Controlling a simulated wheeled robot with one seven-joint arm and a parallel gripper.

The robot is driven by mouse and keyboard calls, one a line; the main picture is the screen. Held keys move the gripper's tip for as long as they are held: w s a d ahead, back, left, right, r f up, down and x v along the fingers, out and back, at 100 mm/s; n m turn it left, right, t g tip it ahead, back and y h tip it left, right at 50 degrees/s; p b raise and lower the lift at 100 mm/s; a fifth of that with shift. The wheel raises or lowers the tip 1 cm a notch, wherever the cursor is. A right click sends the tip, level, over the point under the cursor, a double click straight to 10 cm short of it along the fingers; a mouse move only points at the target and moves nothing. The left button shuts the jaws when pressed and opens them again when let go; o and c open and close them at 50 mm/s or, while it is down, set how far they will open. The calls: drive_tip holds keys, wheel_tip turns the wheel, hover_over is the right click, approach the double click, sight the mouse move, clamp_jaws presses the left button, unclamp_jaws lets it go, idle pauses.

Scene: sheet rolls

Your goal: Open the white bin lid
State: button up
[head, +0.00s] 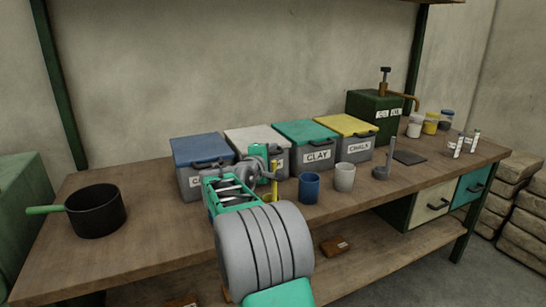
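The white bin lid (256,138) lies flat and closed on a grey bin, second from the left in a row of lidded bins on the workbench. My gripper (264,164) is in front of this bin and hides much of its front face, its label and its handle. My wrist and arm cover the bench edge below. The fingers are small and partly hidden, so I cannot tell whether they are open or shut, or whether they touch the lid.
Bins with blue (202,148), green (305,132) and yellow (346,125) lids flank it. A blue cup (309,188) and a grey cup (344,177) stand right of my gripper. A black pan (96,212) sits at left. The bench (150,205) is clear between pan and bins.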

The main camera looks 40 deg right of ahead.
drive_tip(key=shift+w+d, duration=0.15)
drive_tip(key=shift+d, duration=0.15)
drive_tip(key=shift+c, duration=0.2)
clamp_jaws()
drive_tip(key=shift+f, duration=0.1)
idle(0.9)
